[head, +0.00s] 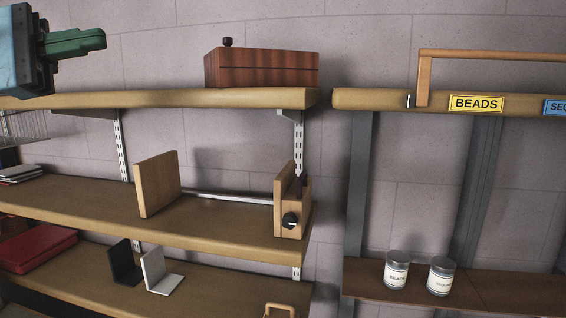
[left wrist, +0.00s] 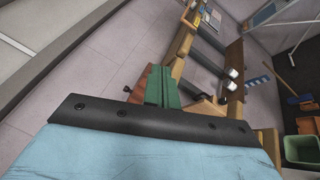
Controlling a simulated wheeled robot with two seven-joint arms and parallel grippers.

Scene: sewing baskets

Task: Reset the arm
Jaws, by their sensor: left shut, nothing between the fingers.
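My left gripper (head: 88,40) comes in at the upper left of the head view, with green fingers on a blue and dark body. The fingers are shut together with nothing between them, and they are held above the upper left shelf, apart from everything. In the left wrist view the green fingers (left wrist: 162,86) show at the centre, closed. My right gripper is in neither view.
A reddish wooden box (head: 262,69) with a dark knob stands on the top shelf (head: 180,97). Below are a wooden rod holder (head: 158,184), bookends (head: 158,272) and a red case (head: 36,248). Two labelled jars (head: 397,270) stand at right beneath the BEADS label (head: 476,103).

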